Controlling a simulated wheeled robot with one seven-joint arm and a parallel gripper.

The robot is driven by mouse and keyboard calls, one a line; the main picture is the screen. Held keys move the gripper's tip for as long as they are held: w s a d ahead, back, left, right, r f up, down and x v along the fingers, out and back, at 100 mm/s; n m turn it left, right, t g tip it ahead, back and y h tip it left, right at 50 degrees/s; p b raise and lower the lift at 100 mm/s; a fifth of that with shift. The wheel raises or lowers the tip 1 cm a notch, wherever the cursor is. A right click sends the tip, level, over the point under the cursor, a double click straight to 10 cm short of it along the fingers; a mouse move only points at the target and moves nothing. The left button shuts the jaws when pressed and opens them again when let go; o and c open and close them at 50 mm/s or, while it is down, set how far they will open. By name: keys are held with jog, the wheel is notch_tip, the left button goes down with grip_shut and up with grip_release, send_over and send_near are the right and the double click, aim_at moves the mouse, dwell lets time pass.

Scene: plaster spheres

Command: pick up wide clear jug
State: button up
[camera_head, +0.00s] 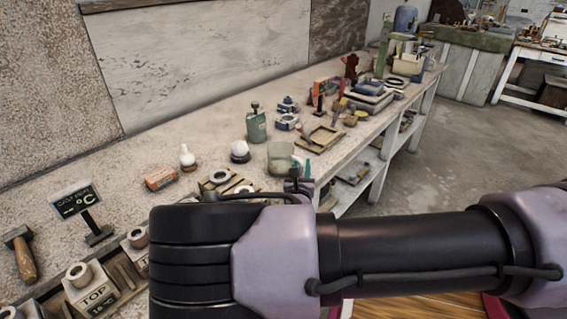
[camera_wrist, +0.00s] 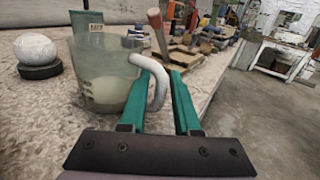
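The wide clear jug (camera_wrist: 103,78) is a translucent, greenish vessel standing upright on the worktop, with a pale curved handle (camera_wrist: 159,88) on its right side. Some pale matter shows low inside it. In the head view the jug (camera_head: 279,158) stands just beyond my wrist, its lower part partly hidden. My gripper (camera_wrist: 161,78) has two teal fingers standing apart, with the handle between them, closer to the left finger. A gap shows between handle and right finger. I cannot tell whether the left finger touches the handle.
A white ball on a dark base (camera_wrist: 37,52) stands left of the jug. A green canister (camera_head: 256,126) stands behind it. A wooden frame (camera_head: 320,138) and several blocks and tools lie farther along the bench. The bench edge and open floor (camera_head: 440,150) are to the right.

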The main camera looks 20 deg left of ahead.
jog(key=shift+w+a, duration=0.2)
jog(key=shift+w, duration=0.75)
grip_shut()
dwell(0.6)
